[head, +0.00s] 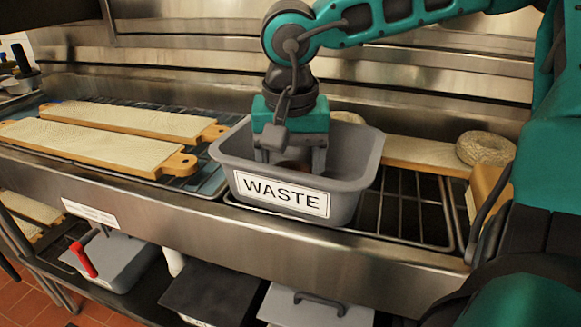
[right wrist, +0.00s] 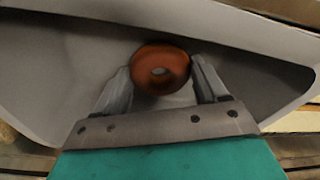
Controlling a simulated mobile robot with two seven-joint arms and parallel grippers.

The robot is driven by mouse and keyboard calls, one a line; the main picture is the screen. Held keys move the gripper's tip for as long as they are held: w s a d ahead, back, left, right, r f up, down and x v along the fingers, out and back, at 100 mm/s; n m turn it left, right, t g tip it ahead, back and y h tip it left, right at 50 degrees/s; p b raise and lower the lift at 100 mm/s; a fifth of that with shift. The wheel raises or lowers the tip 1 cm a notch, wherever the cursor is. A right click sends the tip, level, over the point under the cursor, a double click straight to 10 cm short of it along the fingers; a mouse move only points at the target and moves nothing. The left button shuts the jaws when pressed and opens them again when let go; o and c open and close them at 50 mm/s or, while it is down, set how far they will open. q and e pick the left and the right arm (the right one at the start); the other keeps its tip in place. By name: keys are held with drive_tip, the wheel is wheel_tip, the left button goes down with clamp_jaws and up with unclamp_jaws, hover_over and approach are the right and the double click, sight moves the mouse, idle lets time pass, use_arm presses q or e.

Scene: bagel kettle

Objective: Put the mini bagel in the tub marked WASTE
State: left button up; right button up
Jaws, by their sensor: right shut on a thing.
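The grey tub marked WASTE (head: 345,203) stands on the wire rack at the front of the steel counter. My right gripper (head: 290,165) points down into it, its fingers below the rim level. In the right wrist view the right gripper (right wrist: 163,82) is shut on the mini bagel (right wrist: 160,52), a small reddish-brown ring held between the fingertips. The tub's grey inner wall (right wrist: 60,60) surrounds it there. In the head view the bagel is mostly hidden behind the fingers. I cannot tell whether it touches the tub's floor. My left gripper is not in view.
A large seeded bagel (head: 486,148) sits on a board (head: 425,155) at the right. Two cloth-covered boards (head: 90,145) lie on the rack at the left. Lidded bins (head: 212,292) stand on the shelf below. Bare wire rack (head: 410,210) lies right of the tub.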

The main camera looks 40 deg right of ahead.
drive_tip(key=o, duration=0.6)
drive_tip(key=shift+f, duration=0.1)
drive_tip(key=o, duration=0.4)
drive_tip(key=shift+o, duration=0.2)
drive_tip(key=shift+r, duration=0.3)
wheel_tip(320, 180, up, 12)
drive_tip(key=s+a+p, duration=0.1)
drive_tip(key=p, duration=0.2)
drive_tip(key=shift+s+a+f, duration=0.15)
